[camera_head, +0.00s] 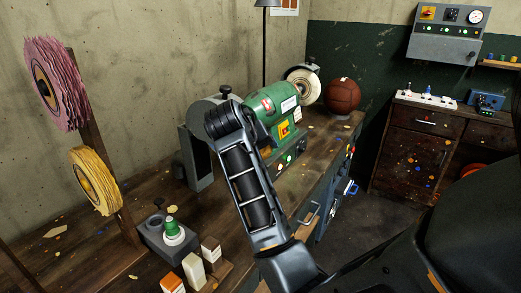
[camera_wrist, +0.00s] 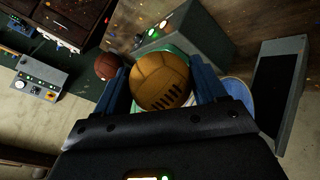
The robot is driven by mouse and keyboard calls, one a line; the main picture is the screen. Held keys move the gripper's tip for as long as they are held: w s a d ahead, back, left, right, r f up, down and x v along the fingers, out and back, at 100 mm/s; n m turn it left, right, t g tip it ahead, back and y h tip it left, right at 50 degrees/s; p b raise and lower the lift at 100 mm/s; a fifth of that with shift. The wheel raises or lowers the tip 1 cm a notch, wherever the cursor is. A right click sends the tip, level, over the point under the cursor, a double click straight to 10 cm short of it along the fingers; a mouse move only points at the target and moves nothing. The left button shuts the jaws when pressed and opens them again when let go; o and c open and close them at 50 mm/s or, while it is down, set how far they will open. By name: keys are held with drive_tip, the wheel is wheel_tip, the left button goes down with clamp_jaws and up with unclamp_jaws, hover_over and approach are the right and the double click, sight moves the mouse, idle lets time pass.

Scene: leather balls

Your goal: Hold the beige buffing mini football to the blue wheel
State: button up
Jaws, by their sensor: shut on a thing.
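The beige mini football (camera_wrist: 162,80), tan with panel seams and dark slots, sits between the blue fingers of my gripper (camera_wrist: 161,66) in the wrist view. The gripper is shut on it. A bluish round edge (camera_wrist: 239,92), probably the blue wheel, shows just right of the right finger. Most of it is hidden by the finger and gripper body, so I cannot tell whether the ball touches it. In the head view my raised arm stands before the green grinder (camera_head: 275,108); gripper, ball and blue wheel are hidden there.
A pale wheel (camera_head: 302,85) is at the grinder's far end, with a brown ball (camera_head: 342,95) beyond it. Pink (camera_head: 50,75) and yellow (camera_head: 92,180) wheels hang on a post at left. A grey box with a green spool (camera_head: 173,232) and small blocks (camera_head: 194,268) stand on the bench.

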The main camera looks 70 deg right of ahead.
drive_tip(key=shift+w+d+r, duration=0.1)
drive_tip(key=shift+w+d, duration=0.1)
drive_tip(key=shift+w, duration=0.55)
idle(0.8)
drive_tip(key=shift+p, duration=0.55)
idle(0.6)
drive_tip(key=s+a+f+p, duration=0.1)
drive_tip(key=s+p, duration=0.1)
drive_tip(key=s, duration=0.4)
drive_tip(key=shift+s+a, duration=0.3)
drive_tip(key=shift+s, duration=0.05)
idle(1.2)
